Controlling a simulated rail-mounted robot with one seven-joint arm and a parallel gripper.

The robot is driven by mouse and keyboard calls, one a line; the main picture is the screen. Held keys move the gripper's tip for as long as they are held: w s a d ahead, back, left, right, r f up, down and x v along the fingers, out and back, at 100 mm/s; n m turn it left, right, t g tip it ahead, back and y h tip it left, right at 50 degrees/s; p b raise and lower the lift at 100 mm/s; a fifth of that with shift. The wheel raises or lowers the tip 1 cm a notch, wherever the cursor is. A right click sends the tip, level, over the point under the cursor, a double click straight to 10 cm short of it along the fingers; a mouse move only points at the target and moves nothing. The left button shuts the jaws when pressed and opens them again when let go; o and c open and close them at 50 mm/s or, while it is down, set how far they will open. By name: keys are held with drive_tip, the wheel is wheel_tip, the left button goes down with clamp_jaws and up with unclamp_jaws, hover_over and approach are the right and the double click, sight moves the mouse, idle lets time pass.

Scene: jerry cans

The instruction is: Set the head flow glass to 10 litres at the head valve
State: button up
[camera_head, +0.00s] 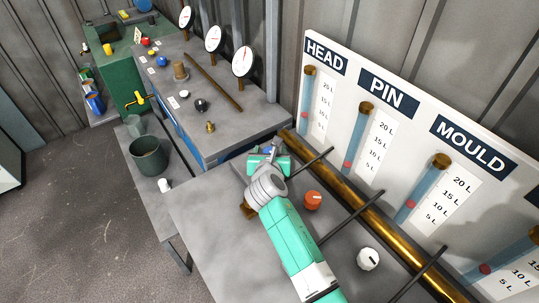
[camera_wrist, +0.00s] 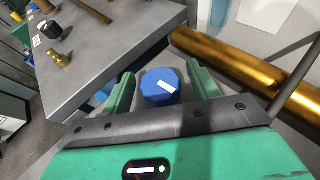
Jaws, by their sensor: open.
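The blue knob with a white mark (camera_wrist: 160,87), seemingly the head valve, sits between the open fingers of my gripper (camera_wrist: 163,80) in the wrist view. A gap shows on both sides of it. In the head view, my gripper (camera_head: 268,157) is at the bench's far end, below the HEAD panel, and hides most of the knob. The head flow glass (camera_head: 307,90) is the leftmost tube under the HEAD label (camera_head: 325,52). Its red float (camera_head: 305,115) stands low, seemingly between the 5 and 10 litre marks; the exact reading is unclear.
An orange knob (camera_head: 313,200) and a white knob (camera_head: 368,259) stand on the bench right of my arm. A brass pipe (camera_head: 345,200) and dark rods run close by. A grey table with gauges (camera_head: 213,95) stands beyond; a bucket (camera_head: 149,157) is at left.

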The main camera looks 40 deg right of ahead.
drive_tip(key=c, duration=1)
drive_tip(key=shift+o, duration=0.2)
drive_tip(key=shift+w+a+m+g+h+p, duration=0.15)
drive_tip(key=shift+m+g+h+p, duration=0.2)
drive_tip(key=shift+m+g+h, duration=1.05)
drive_tip(key=shift+m+g, duration=0.3)
drive_tip(key=shift+m, duration=0.2)
drive_tip(key=o, duration=1)
drive_tip(key=shift+c, duration=0.2)
drive_tip(key=p+v, duration=0.3)
drive_tip(key=v, duration=0.3)
drive_tip(key=shift+s+a+r, duration=0.1)
drive_tip(key=shift+s+r, duration=0.15)
drive_tip(key=shift+s, duration=0.05)
drive_tip(key=shift+s+a+r+p, duration=0.1)
drive_tip(key=shift+s+a+p, duration=0.2)
drive_tip(key=shift+a, duration=0.15)
